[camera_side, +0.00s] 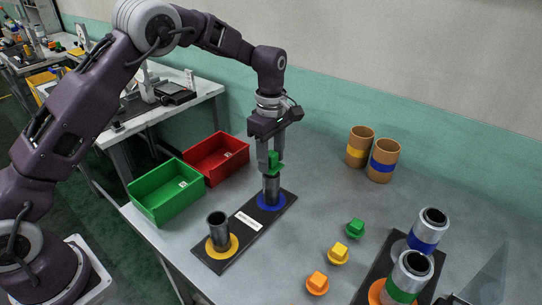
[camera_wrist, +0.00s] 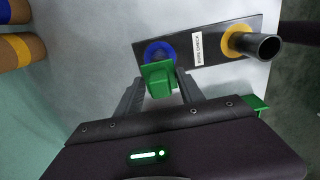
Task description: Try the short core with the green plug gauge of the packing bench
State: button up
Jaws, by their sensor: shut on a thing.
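My gripper (camera_side: 269,163) is shut on a green plug gauge (camera_side: 276,160), which also shows between the fingers in the wrist view (camera_wrist: 158,80). The held gauge is right at the top of a dark grey core (camera_side: 271,188). I cannot tell whether its lower end is inside the bore. That core stands upright on the blue disc (camera_side: 265,203) of a black check plate (camera_side: 233,232); in the wrist view the gauge hides it. A second dark core (camera_side: 218,230) stands open-topped on the yellow disc (camera_side: 230,248). Which core is the shorter is hard to tell.
Loose green (camera_side: 355,228), yellow (camera_side: 338,253) and orange (camera_side: 317,283) plugs lie to the right. Two banded silver cylinders (camera_side: 428,230) stand at far right. Red (camera_side: 219,155) and green (camera_side: 165,190) bins are left, two brown tubes (camera_side: 360,146) behind. The bench middle is clear.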

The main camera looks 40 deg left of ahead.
jog(key=shift+r, duration=1.75)
jog(key=shift+f, duration=0.15)
jog(key=shift+f, duration=0.85)
jog(key=o, duration=0.8)
jog(key=shift+c, duration=0.2)
jog(key=c, duration=0.8)
jog(key=shift+o, duration=0.2)
jog(key=shift+f, duration=0.75)
